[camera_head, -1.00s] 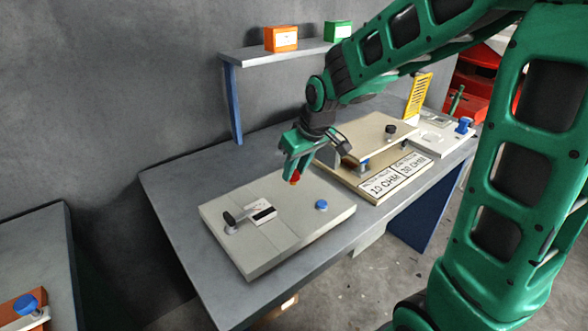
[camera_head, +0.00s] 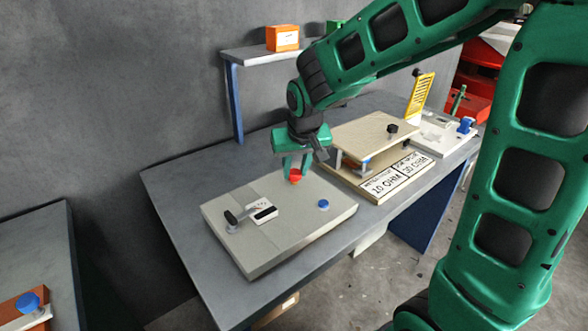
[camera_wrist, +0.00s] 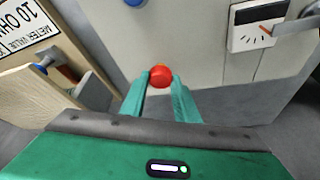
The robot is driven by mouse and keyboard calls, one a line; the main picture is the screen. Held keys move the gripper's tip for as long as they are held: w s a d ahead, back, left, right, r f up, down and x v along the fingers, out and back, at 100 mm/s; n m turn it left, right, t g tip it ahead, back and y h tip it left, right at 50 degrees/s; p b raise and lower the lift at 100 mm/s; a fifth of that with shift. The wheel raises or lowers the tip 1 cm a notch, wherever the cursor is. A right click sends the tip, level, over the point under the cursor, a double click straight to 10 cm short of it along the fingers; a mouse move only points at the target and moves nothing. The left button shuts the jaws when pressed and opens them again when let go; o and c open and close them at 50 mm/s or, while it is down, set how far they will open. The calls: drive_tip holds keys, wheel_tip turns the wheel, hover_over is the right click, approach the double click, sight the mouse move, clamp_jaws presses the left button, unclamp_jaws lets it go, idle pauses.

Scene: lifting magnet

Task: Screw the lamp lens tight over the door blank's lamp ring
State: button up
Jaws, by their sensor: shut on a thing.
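The door blank (camera_head: 290,235) is a pale grey panel lying flat on the grey table. It carries a black handle (camera_head: 232,218), a white meter (camera_head: 262,212) and a blue knob (camera_head: 323,205). My gripper (camera_head: 294,177) points down over the panel's far edge, shut on the red lamp lens (camera_head: 296,174). In the wrist view the lens (camera_wrist: 160,76) sits between the two green fingertips (camera_wrist: 160,80), against the pale panel (camera_wrist: 190,40). The lamp ring is hidden, so I cannot tell whether the lens touches it.
A wooden stand (camera_head: 365,136) with a sign reading 10 OHM and 30 OHM (camera_head: 398,174) stands right of the panel. A shelf (camera_head: 270,52) with an orange box (camera_head: 282,38) and a green box is behind. Bare table (camera_head: 180,172) lies left of the panel.

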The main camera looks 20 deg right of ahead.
drive_tip(key=shift+r, duration=0.1)
drive_tip(key=m+h, duration=0.1)
drive_tip(key=m, duration=0.3)
drive_tip(key=shift+w+a+m+h, duration=0.1)
drive_tip(key=shift+w+m+h, duration=0.05)
drive_tip(key=shift+m+h, duration=0.2)
drive_tip(key=shift+a+m+g+h, duration=0.1)
drive_tip(key=shift+m+g+h, duration=0.3)
drive_tip(key=shift+m, duration=0.25)
drive_tip(key=shift+w+m+g+h, duration=0.15)
drive_tip(key=shift+m+g+h, duration=0.15)
drive_tip(key=shift+m, duration=1.3)
clamp_jaws()
drive_tip(key=o, duration=1.1)
unclamp_jaws()
drive_tip(key=shift+a, duration=0.1)
